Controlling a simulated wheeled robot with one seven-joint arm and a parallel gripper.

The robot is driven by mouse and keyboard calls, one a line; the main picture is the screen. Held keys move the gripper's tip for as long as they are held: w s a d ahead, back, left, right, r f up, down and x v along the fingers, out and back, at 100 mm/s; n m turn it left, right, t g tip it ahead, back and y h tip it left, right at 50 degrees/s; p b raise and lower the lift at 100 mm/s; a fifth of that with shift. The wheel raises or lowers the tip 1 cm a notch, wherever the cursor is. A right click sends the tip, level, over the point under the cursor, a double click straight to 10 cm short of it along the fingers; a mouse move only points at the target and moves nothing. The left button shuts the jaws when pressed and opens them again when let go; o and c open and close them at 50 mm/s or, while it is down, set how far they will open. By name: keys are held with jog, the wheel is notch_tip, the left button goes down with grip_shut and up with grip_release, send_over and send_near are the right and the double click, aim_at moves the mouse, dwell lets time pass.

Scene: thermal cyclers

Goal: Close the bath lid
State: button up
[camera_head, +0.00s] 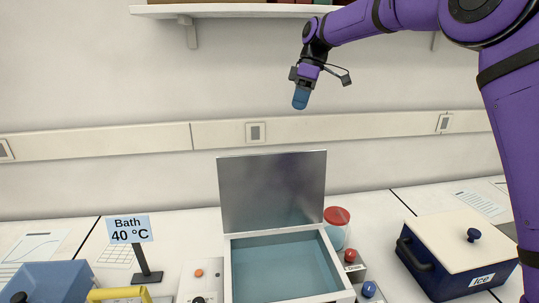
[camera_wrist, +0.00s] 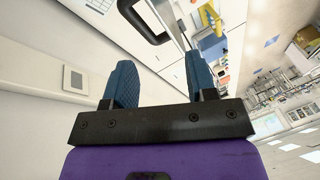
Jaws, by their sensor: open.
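The bath (camera_head: 227,272) is an open-topped white box with a blue-grey inside, at the lower middle of the head view. Its lid (camera_head: 272,190) is a grey metal panel standing up at the back edge of the bath, so the bath is open. My gripper (camera_head: 300,100) is high above and behind the lid in the picture, in front of the wall, apart from the lid and holding nothing. In the wrist view my gripper (camera_wrist: 160,85) shows two blue fingers spread apart with nothing between them.
A "Bath 40 °C" sign (camera_head: 129,229) stands left of the bath. A red-lidded jar (camera_head: 337,217) stands right beside the lid. A blue ice box (camera_head: 460,255) is farther right. A shelf (camera_head: 235,9) juts from the wall above. Air in front of the lid is clear.

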aim_at(270, 154)
jog(key=w+a+f+n+g, duration=0.2)
jog(key=w+a+f+n, duration=0.1)
jog(key=w+a+f, duration=0.3)
jog(key=shift+y, duration=0.4)
jog(key=x, duration=0.4)
jog(key=d+x, duration=0.1)
jog(key=x, duration=0.6)
jog(key=shift+s+f, duration=0.15)
jog(key=shift+f, duration=0.45)
jog(key=shift+d, duration=0.1)
grip_shut()
